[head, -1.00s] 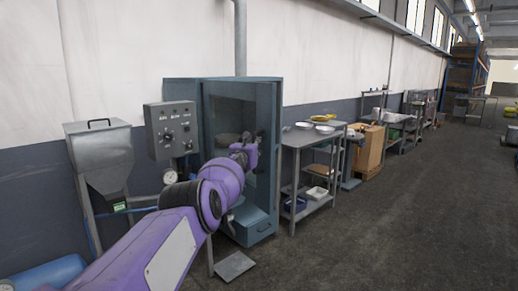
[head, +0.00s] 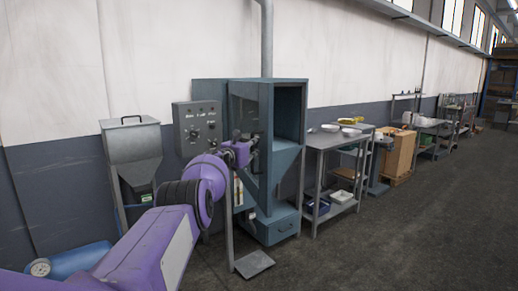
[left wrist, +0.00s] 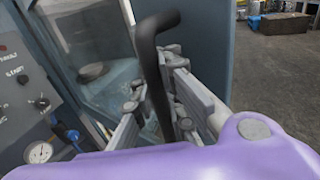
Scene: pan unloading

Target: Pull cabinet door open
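The blue-grey cabinet (head: 288,108) stands against the wall. Its glass-fronted door (head: 239,105) stands partly open, with the interior showing at the right. My left gripper (head: 254,145) is at the door, its fingers small in the head view. In the left wrist view the black bar handle (left wrist: 151,62) passes between the fingers of my left gripper (left wrist: 157,113), which look closed around it. The exact contact is partly hidden. A round dark pan (left wrist: 93,71) shows behind the door glass (left wrist: 85,40). My right gripper is not in view.
A grey control box (head: 198,126) and a hopper (head: 132,150) stand left of the cabinet. A metal shelf table (head: 322,141) with plates stands close at its right. The floor at the right is clear.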

